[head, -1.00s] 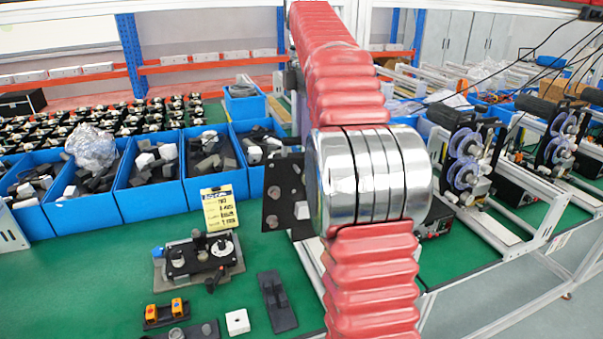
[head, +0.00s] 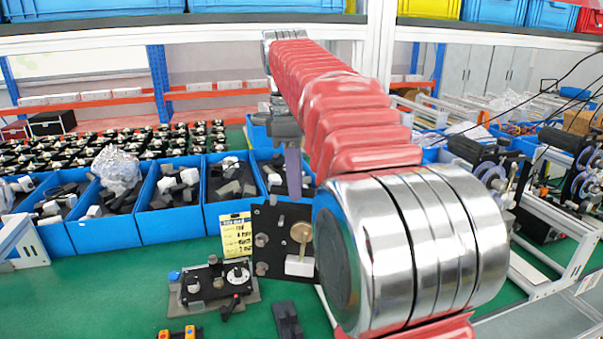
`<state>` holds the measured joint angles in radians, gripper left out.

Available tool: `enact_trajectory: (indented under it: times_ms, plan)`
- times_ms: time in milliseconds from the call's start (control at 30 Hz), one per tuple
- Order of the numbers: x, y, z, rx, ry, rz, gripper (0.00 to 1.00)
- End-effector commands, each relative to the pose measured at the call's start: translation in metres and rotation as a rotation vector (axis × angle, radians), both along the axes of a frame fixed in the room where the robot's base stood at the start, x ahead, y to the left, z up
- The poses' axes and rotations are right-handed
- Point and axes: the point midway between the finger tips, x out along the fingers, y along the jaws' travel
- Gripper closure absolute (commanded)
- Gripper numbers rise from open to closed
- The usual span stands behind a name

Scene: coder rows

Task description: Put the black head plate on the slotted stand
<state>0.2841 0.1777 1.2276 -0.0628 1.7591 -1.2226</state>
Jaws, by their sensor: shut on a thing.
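The black head plate (head: 283,217) is a dark upright panel with round metal knobs, a brass disc and a white block on its face. It hangs left of my red arm in the head view. My gripper (head: 293,190) is just above it, with a grey body and a purplish finger pointing down; it is shut on the plate, though the exact contact is hard to see. A dark long piece (head: 287,322) lies below the plate on the green table, cut by the lower edge; I cannot tell surely that it is the slotted stand.
Blue bins (head: 172,222) of black and white parts stand in a row behind. A yellow card (head: 237,236) is left of the plate. A black device with a dial (head: 212,284) and orange switches (head: 178,334) sit at front left. Green table (head: 110,285) is clear at left.

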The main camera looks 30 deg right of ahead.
Motion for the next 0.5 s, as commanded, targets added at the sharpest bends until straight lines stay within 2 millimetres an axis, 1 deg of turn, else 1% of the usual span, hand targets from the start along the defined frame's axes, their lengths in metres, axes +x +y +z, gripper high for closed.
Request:
enact_trajectory:
  times_ms: [133, 500]
  plan:
    - [-0.006, 0.009, -0.005, -0.004, 0.001, -0.121, 1.0]
    - [-0.018, 0.022, -0.022, -0.01, 0.01, -0.449, 1.0]
